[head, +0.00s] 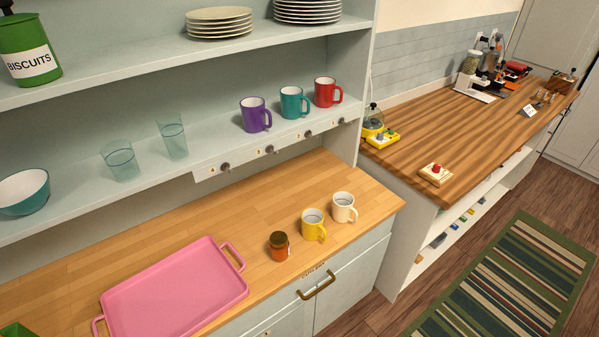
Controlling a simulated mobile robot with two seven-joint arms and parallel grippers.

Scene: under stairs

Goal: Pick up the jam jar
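The jam jar (279,247) is a small orange-brown jar with a dark lid. It stands upright on the wooden counter (268,206) near its front edge, between the pink tray and the yellow mug. Nothing hides it. Neither of my grippers shows in the head view.
A pink tray (175,290) lies left of the jar. A yellow mug (313,226) and a cream mug (344,208) stand right of it. A shelf with mugs, glasses and a bowl (24,192) overhangs the back. A brass handle (317,286) juts out below the front edge.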

